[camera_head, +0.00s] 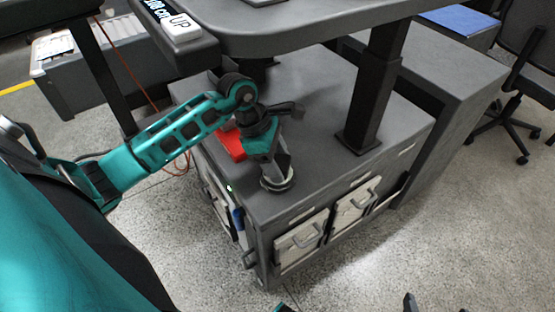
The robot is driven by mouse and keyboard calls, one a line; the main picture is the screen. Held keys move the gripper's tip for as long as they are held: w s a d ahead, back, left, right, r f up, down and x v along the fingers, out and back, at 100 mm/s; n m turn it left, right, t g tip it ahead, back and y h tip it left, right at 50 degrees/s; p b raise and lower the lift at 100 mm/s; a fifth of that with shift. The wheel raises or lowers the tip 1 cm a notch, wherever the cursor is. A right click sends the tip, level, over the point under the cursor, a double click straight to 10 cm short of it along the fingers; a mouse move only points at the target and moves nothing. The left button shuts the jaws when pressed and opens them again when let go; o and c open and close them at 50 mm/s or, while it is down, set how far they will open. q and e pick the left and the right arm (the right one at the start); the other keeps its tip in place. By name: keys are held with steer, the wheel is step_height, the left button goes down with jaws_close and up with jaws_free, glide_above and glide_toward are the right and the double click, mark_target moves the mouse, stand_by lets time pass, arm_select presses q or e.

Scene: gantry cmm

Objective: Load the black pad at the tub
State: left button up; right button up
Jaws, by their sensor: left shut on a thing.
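The tub (277,186) is a small, low round dish with a pale rim on the grey cabinet top, close to its front left corner. My left gripper (277,174) points down into it and is shut on what appears to be the black pad, mostly hidden by the fingers and the rim. Whether the pad touches the tub's bottom cannot be told.
A red object (232,145) lies on the cabinet top (315,105) behind my left gripper. A dark post (373,95) rises from the cabinet to a raised grey table (300,38). Drawers with handles (302,240) face the front. The speckled floor at right is clear; an office chair (525,90) stands beyond.

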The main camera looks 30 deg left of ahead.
mark_target(278, 161)
arm_select(q)
steer(key=shift+r+p, duration=2.5)
steer(key=shift+r, duration=1)
